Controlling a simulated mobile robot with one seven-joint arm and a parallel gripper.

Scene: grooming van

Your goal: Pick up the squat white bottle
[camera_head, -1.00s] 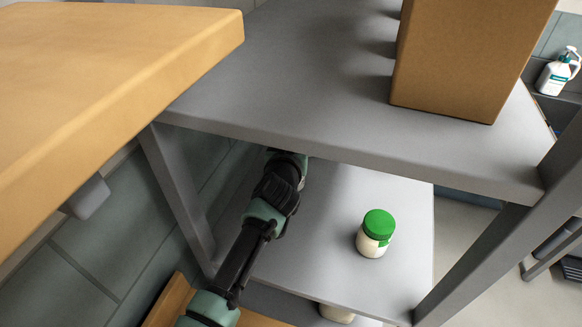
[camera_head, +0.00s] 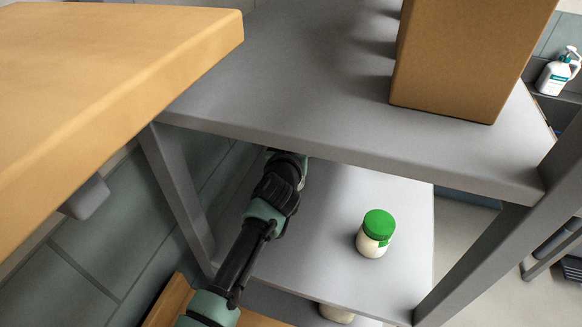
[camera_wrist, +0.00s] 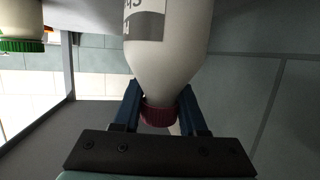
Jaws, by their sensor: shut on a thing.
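The white bottle (camera_wrist: 178,48) fills the top middle of the wrist view. It has a grey label band with lettering, a tapering shoulder and a dark red cap (camera_wrist: 158,115). My gripper (camera_wrist: 160,97) has its two blue fingers on either side of the bottle's neck, just by the cap, and is shut on it. The bottle's base is cut off by the frame, so I cannot tell whether it touches the shelf. In the head view the gripper and bottle are hidden under the upper grey shelf; only my arm shows reaching in.
A white jar with a green lid (camera_head: 378,224) stands on the lower grey shelf (camera_head: 320,245); it also shows in the wrist view (camera_wrist: 22,38). The upper shelf (camera_head: 300,95) overhangs my arm and carries a cardboard box (camera_head: 465,55). Shelf posts stand at both sides.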

